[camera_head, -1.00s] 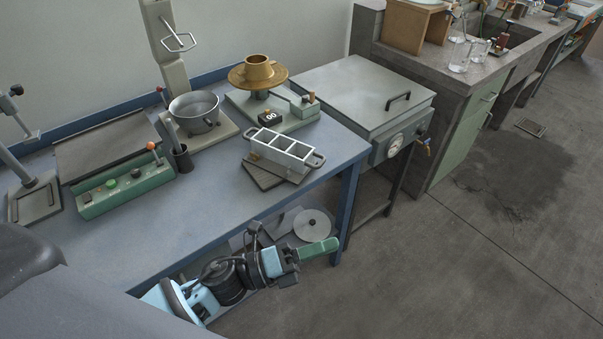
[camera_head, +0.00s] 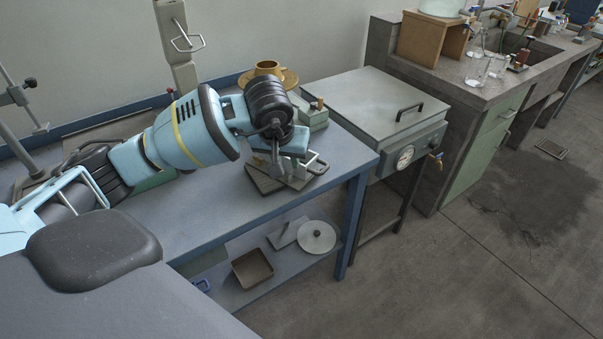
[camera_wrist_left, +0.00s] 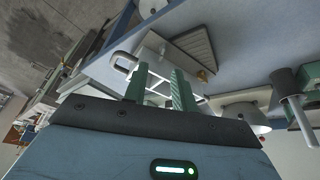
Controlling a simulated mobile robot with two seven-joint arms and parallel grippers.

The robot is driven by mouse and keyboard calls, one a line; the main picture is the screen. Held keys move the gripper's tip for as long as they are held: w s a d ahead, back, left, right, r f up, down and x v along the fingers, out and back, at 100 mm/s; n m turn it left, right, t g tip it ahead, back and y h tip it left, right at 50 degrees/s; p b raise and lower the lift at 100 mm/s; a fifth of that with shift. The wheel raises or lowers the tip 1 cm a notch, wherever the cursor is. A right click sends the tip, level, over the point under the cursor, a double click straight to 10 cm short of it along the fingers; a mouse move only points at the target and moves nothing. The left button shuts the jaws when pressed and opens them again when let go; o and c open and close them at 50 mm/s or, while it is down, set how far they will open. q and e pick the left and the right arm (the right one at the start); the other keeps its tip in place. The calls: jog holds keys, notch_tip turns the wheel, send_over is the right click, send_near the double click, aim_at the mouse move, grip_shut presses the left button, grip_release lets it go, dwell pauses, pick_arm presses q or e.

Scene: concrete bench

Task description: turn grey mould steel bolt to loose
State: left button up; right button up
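The grey mould (camera_head: 313,167) sits on a dark ribbed plate (camera_head: 262,183) near the bench's front right corner, partly hidden by my left gripper. In the left wrist view, the mould (camera_wrist_left: 152,46) shows as a pale metal frame with a loop handle, just beyond and between the fingers. I cannot make out its steel bolt clearly. My left gripper (camera_head: 277,166) points down at the mould in the head view. In the wrist view its two green fingers (camera_wrist_left: 159,76) stand apart, with nothing seen held between them. My right gripper is not in view.
Behind my left arm, a brass pan (camera_head: 268,68) and a green-grey base crowd the bench. A grey lidded tank (camera_head: 365,95) stands right of the bench. The blue bench top (camera_head: 215,215) is clear at the front. A brown tray (camera_head: 252,268) lies on the shelf below.

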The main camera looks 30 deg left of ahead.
aim_at(290, 175)
pick_arm(q)
jog(key=shift+a+x, duration=0.1)
jog(key=shift+x, duration=1.8)
jog(key=shift+a+x, duration=0.15)
jog(key=shift+x, duration=1.75)
jog(key=shift+w, duration=0.1)
jog(key=shift+r, duration=0.1)
grip_shut()
